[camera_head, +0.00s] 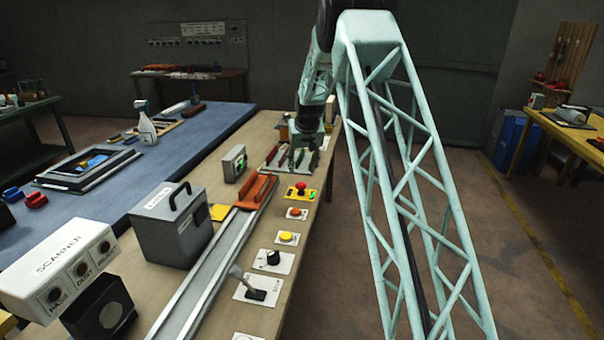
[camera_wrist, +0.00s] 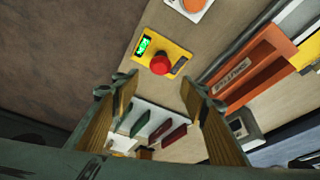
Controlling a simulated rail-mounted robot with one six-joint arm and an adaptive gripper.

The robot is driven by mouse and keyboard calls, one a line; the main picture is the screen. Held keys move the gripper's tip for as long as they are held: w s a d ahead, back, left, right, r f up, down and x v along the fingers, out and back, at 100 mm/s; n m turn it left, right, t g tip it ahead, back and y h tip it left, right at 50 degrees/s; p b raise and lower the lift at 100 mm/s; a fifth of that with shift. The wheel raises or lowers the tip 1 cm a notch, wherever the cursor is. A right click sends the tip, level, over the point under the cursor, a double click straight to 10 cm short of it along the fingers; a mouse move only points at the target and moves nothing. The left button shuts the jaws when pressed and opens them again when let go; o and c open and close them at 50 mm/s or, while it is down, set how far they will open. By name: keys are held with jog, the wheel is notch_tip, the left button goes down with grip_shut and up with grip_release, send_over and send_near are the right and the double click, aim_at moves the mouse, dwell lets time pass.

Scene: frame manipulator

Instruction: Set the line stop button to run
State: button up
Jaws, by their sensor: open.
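A red mushroom button (camera_head: 301,187) sits on a yellow plate on the wooden bench, the likely line stop button. In the wrist view the red button (camera_wrist: 160,64) shows larger, with a lit green patch (camera_wrist: 145,45) on the yellow plate beside it. The plate's lettering is too small to read. My gripper (camera_head: 295,158) is above the bench just beyond the yellow plate. In the wrist view my gripper (camera_wrist: 161,88) has its fingers spread, with nothing between the tips, and the button appears just past them, apart from both fingers.
Nearer on the bench are an orange button (camera_head: 296,212), a yellow button (camera_head: 288,237), a black knob (camera_head: 272,258) and a lever (camera_head: 250,285). An orange block (camera_head: 257,192) ends the metal rail at left.

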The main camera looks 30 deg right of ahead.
jog(key=shift+v, duration=1.15)
jog(key=shift+r, duration=0.1)
jog(key=s+a+r+n, duration=0.1)
jog(key=s+a+r, duration=0.8)
jog(key=s+r, duration=0.5)
jog(key=s+a+r+n, duration=0.1)
jog(key=s+a+r, duration=0.95)
jog(key=s, duration=0.55)
jog(key=s+a+r+y, duration=0.1)
jog(key=s+a+r, duration=0.2)
jog(key=s, duration=0.7)
jog(key=s+a+r, duration=0.2)
jog(key=s+r, duration=0.1)
jog(key=s, duration=0.7)
jog(key=s+a+f, duration=0.2)
jog(key=s, duration=0.9)
jog(key=s+a+f+n, duration=0.1)
jog(key=s+a+f, duration=0.1)
jog(key=s, duration=0.9)
jog(key=shift+s+f, duration=0.15)
jog(key=shift+f, duration=0.05)
